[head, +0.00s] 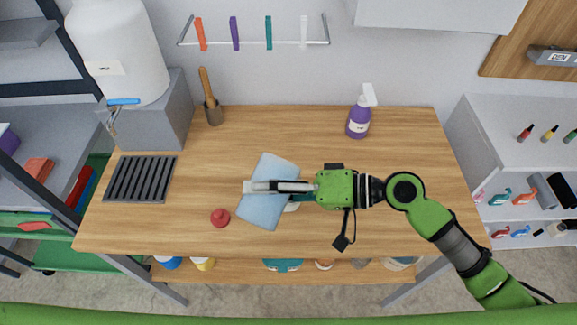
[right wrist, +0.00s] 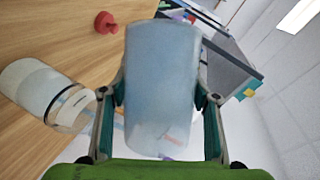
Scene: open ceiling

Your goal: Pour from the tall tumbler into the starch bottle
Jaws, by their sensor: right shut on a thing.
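My right gripper (head: 262,187) is shut on a pale blue, see-through tumbler (head: 262,208). It is held tilted well over, above the middle of the table. In the right wrist view the tumbler (right wrist: 162,80) fills the space between the two fingers. A clear bottle (right wrist: 32,88) with whitish contents, which looks like the starch bottle, stands beside it on the table with its mouth open. In the head view the bottle is mostly or wholly hidden under the tumbler and gripper. I cannot see any stream between them. My left gripper is not in view.
A red cap (head: 220,218) lies on the wooden table (head: 400,150) near its front. The table's right side is mostly free beyond my arm.

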